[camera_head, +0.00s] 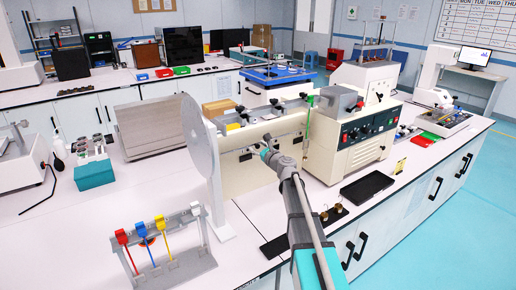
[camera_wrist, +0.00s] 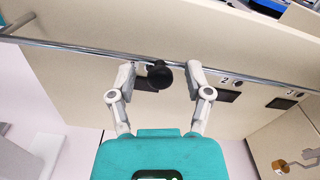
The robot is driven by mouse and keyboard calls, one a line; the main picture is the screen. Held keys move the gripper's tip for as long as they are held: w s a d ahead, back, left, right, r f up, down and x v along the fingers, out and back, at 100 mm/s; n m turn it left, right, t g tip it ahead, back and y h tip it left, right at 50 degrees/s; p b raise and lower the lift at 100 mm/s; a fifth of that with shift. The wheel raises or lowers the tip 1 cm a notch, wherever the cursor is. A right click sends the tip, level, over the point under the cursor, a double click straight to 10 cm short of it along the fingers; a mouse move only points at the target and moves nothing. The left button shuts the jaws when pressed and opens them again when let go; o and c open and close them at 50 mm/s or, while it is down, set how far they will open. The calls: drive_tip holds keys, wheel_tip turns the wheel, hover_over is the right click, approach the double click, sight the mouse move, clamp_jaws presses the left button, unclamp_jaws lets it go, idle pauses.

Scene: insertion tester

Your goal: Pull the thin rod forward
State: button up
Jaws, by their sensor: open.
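A thin metal rod (camera_wrist: 60,45) runs across the upper part of the wrist view, along the front of a beige machine panel (camera_wrist: 75,85). A round black knob (camera_wrist: 159,75) sits just below the rod, between my fingertips; whether it is joined to the rod I cannot tell. My gripper (camera_wrist: 160,70) is open, with one finger on each side of the knob and a gap visible at both sides. In the head view my gripper (camera_head: 267,150) is in front of the beige panel (camera_head: 240,178) of the tester; the rod is hard to make out there.
A beige control box (camera_head: 355,130) with dials stands right of my gripper. A pale round disc (camera_head: 200,140) stands to the left. A rack (camera_head: 165,250) with coloured handles is at the front left. A black tray (camera_head: 367,187) lies on the white bench right of my arm.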

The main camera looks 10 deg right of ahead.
clamp_jaws()
drive_tip(key=shift+v, duration=2.45)
drive_tip(key=shift+f, duration=0.1)
unclamp_jaws()
drive_tip(key=shift+s, duration=0.15)
drive_tip(key=v, duration=1.1)
drive_tip(key=shift+s+d, duration=0.2)
drive_tip(key=shift+s, duration=0.2)
